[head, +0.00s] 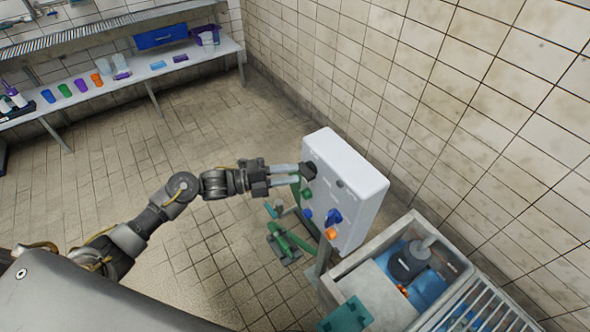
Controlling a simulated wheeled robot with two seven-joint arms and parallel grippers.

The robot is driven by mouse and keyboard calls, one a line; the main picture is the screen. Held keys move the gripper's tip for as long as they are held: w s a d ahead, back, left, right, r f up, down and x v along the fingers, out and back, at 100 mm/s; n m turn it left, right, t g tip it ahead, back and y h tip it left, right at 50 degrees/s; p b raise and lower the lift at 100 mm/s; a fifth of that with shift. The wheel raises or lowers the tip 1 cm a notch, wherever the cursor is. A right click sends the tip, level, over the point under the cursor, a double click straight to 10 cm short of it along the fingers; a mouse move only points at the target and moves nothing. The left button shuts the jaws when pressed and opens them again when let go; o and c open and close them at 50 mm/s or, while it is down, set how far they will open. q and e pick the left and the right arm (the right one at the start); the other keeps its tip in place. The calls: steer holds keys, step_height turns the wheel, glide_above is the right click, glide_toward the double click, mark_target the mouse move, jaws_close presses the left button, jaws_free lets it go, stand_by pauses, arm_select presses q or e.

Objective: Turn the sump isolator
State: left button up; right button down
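A white panel box (358,188) stands on a green frame near the wall. Its face carries a dark knob (309,171), a green knob (306,194), a small blue knob (307,213), a larger blue handle (333,217) and an orange knob (331,234). I cannot read which one is the sump isolator. My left gripper (298,173) reaches in from the left, its two pale fingers apart and their tips at the dark knob. Whether they are closed on the knob is unclear. My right gripper is not in view.
A grey tank (340,274) with a dark pump (408,262) and a grating (490,308) stands at the lower right. Green pipe parts (290,242) lie below the panel. A bench (95,88) with cups runs along the back left. The tiled floor between is clear.

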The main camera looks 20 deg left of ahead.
mark_target(307, 171)
arm_select(q)
steer(key=shift+x, duration=1.15)
jaws_close()
